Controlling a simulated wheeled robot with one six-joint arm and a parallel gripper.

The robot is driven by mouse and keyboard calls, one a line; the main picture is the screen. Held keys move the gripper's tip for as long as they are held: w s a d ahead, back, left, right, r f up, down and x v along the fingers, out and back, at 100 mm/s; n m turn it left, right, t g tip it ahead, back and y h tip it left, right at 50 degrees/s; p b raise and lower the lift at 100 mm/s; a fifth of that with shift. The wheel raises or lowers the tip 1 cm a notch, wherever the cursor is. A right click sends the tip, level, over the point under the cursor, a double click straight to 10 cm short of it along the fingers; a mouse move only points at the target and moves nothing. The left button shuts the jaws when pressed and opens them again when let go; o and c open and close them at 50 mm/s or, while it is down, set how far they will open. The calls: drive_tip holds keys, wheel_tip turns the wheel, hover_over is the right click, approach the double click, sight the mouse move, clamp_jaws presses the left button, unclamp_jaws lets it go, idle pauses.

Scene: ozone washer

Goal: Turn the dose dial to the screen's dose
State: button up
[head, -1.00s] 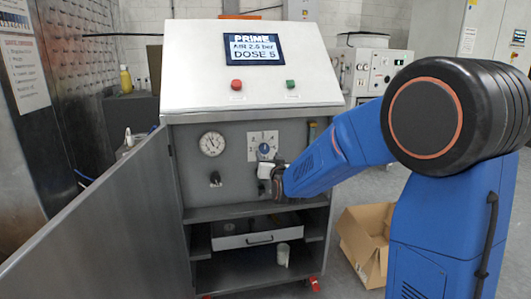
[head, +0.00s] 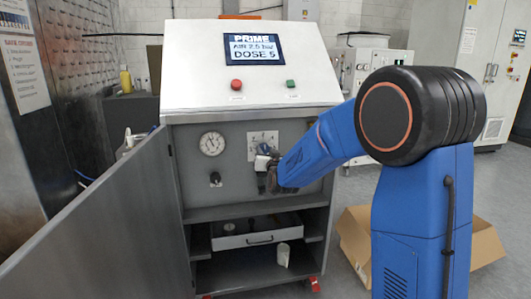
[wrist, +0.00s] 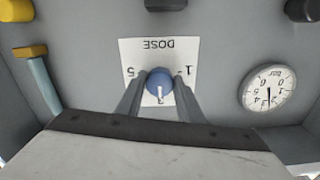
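The screen (head: 252,48) reads PRIME, AIR 2.5 bar, DOSE 5. The white dose plate (head: 263,138) is on the grey panel below; my gripper (head: 263,157) hides the dial there. In the wrist view, which is upside down, the blue dose dial (wrist: 160,82) sits on the plate (wrist: 183,50). Its white mark points down, between the 5 at left and the 1 at right; the number at the mark is hidden. My two fingers (wrist: 160,88) stand on either side of the dial, with what looks like a narrow gap at each side.
A pressure gauge (head: 212,143) and a black knob (head: 215,178) are left of the plate. The cabinet door (head: 110,215) stands open at left. A drawer (head: 256,238) is below. A cardboard box (head: 355,235) lies on the floor at right, partly behind my arm.

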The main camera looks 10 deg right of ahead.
drive_tip(key=shift+m, duration=0.3)
drive_tip(key=m, duration=0.9)
drive_tip(key=shift+a+m, duration=0.1)
drive_tip(key=shift+m, duration=0.3)
drive_tip(key=m, duration=0.4)
drive_tip(key=shift+r+m, duration=0.1)
drive_tip(key=shift+m, duration=0.2)
drive_tip(key=m, duration=0.4)
drive_tip(key=shift+m, duration=0.4)
drive_tip(key=o, duration=1.1)
